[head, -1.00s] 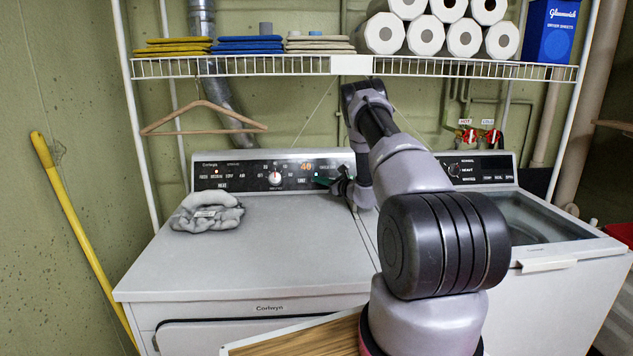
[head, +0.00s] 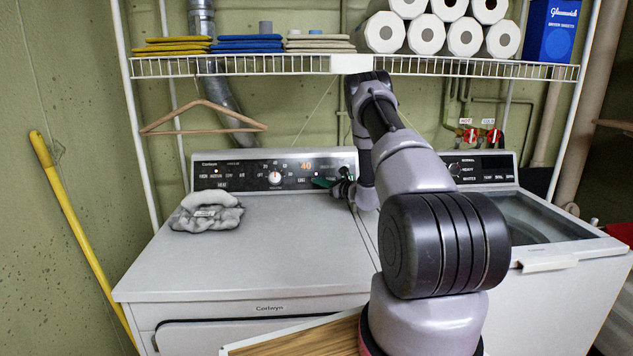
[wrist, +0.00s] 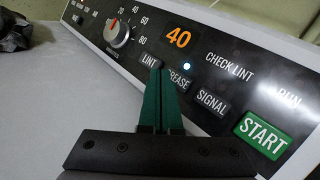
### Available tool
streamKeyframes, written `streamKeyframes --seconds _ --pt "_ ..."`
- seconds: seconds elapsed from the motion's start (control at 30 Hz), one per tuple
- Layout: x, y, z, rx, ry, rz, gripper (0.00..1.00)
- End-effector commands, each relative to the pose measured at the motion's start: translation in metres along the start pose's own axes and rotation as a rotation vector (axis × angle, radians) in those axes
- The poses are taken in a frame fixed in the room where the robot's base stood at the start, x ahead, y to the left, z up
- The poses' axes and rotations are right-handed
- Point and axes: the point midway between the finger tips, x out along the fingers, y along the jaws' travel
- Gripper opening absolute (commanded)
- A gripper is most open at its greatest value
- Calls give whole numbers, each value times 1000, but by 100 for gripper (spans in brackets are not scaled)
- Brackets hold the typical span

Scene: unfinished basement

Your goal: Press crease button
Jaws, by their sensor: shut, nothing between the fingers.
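In the head view my gripper (head: 321,183) is small, in front of the right part of the dryer panel (head: 238,177).
A green start button (wrist: 263,135) and a dial (wrist: 117,33) flank the row of keys. A grey cloth (head: 207,213) lies on the left of the clear dryer top (head: 255,255).

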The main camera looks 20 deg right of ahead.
Motion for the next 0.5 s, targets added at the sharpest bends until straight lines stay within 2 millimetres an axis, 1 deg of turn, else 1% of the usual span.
streamKeyframes --seconds 0.03,0.23,0.33,0.5 --pt "-6 6 -4 9 10 2 0" --pt "-20 15 9 6 7 1 0" --pt "-24 17 14 5 4 0 0" --pt "-26 19 16 3 3 0 0"
